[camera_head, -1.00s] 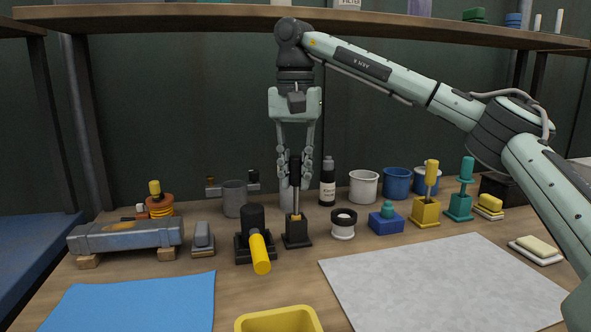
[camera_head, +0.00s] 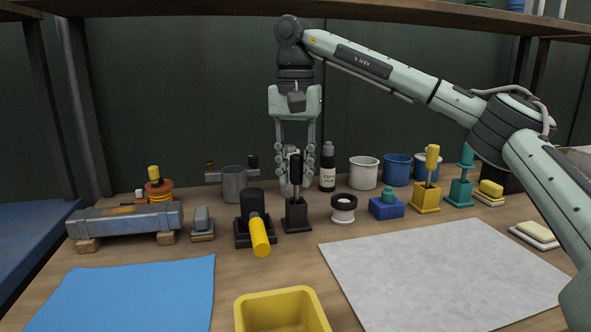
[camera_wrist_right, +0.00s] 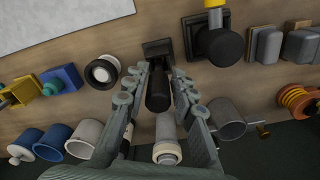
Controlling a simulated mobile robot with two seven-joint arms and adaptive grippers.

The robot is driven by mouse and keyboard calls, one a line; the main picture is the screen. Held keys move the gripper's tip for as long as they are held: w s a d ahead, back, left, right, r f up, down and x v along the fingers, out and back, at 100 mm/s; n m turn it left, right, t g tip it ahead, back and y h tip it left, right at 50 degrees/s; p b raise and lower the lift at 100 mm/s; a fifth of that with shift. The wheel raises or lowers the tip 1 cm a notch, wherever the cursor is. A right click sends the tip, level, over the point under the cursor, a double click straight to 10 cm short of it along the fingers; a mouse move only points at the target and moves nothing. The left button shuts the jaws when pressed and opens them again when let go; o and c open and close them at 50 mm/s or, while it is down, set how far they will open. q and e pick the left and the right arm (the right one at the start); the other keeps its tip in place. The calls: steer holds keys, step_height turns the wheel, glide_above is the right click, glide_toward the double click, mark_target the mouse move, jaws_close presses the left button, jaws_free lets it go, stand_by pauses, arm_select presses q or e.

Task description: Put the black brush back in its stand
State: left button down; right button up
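The black brush (camera_head: 296,172) stands upright with its lower end in its square black stand (camera_head: 297,217), in the middle of the bench. My right gripper (camera_head: 297,162) points down from above, its fingers apart at the brush's black handle. In the right wrist view the handle (camera_wrist_right: 158,92) lies between the two fingers of this gripper (camera_wrist_right: 160,80), with a narrow gap appearing on each side. The stand (camera_wrist_right: 157,48) shows beyond the fingertips. How deep the brush sits in the stand is hidden. My left gripper is not in view.
A black holder with a yellow-handled tool (camera_head: 260,236) stands close left of the stand, a black-and-white round piece (camera_head: 343,208) close right. A dark bottle (camera_head: 327,168) and mugs stand behind. A grey mat (camera_head: 440,275), blue mat (camera_head: 130,295) and yellow bin (camera_head: 280,300) lie in front.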

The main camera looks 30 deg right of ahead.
steer(key=shift+o, duration=1.4)
steer(key=shift+r, duration=0.1)
step_height(320, 180, up, 12)
steer(key=shift+f, duration=0.1)
